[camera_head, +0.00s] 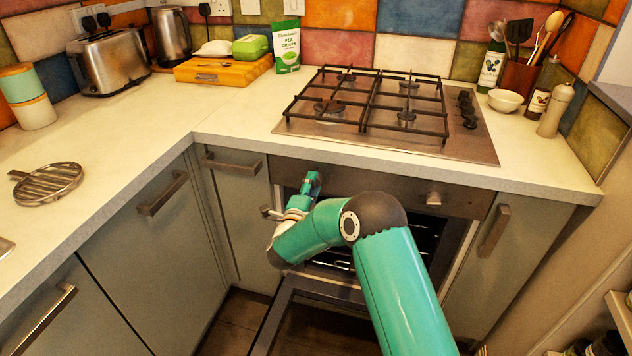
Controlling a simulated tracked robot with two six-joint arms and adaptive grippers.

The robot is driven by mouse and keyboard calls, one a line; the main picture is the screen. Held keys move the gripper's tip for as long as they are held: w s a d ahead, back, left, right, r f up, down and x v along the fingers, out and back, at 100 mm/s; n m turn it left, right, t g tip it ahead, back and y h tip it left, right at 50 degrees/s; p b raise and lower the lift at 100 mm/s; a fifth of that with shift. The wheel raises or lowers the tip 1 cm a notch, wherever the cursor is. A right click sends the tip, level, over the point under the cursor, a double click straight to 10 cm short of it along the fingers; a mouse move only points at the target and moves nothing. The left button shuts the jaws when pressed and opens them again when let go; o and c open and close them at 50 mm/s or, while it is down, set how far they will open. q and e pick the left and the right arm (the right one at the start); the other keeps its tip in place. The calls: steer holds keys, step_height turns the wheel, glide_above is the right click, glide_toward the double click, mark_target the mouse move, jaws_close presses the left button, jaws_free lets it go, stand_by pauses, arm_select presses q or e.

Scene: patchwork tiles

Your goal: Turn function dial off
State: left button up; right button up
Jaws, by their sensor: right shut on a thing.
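The oven's dark control panel (380,185) runs under the counter edge, below the hob. One silver dial (433,199) shows on its right part. My right gripper (312,182) is at the left part of the panel, at the end of my teal arm. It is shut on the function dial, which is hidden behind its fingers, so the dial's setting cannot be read. My left gripper is not in view.
The oven door (320,325) hangs open below my right arm. A gas hob (390,110) is set in the counter above. A cabinet handle (233,163) is just left of the gripper, and another handle (494,230) is right of the oven.

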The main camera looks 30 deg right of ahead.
steer(key=shift+a+f+n, duration=0.1)
steer(key=shift+f+n, duration=0.2)
steer(key=shift+f, duration=0.15)
steer(key=shift+s+y, duration=0.1)
steer(key=shift+y, duration=0.2)
steer(key=o, duration=1.1)
steer(key=shift+o, duration=0.2)
steer(key=shift+r, duration=0.15)
steer(key=shift+r, duration=0.1)
steer(key=v, duration=1.1)
steer(key=shift+s+a+f, duration=0.2)
steer(key=shift+a+f, duration=0.1)
steer(key=shift+a, duration=0.05)
steer(key=shift+f, duration=0.1)
